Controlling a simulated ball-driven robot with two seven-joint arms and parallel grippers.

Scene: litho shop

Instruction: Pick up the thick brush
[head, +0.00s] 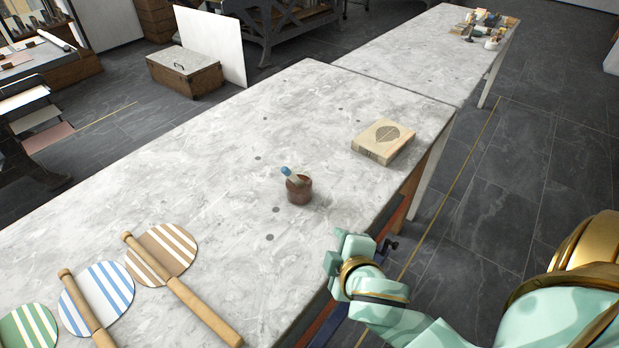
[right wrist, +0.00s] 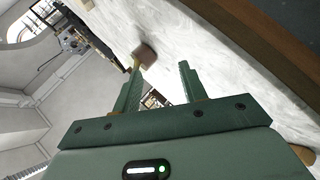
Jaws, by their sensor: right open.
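A small brown pot (head: 299,191) stands upright on the marble-topped table. A short tan stick with a blue end (head: 289,174) leans out of it to the left, and its lower part is hidden inside; it may be the thick brush. In the right wrist view the pot (right wrist: 146,54) shows beyond the fingertips, with the tan stick (right wrist: 136,66) pointing out of it. My right gripper (head: 338,250) is by the table's right edge, to the right of and nearer than the pot. Its jaws (right wrist: 158,80) are open and empty, apart from the pot. My left gripper is not in view.
The table (head: 200,190) is mostly clear around the pot. A tan block with a leaf pattern (head: 384,140) lies at the back right. Several striped round paddles with wooden handles (head: 160,255) lie at the front left. A second table (head: 420,55) adjoins behind.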

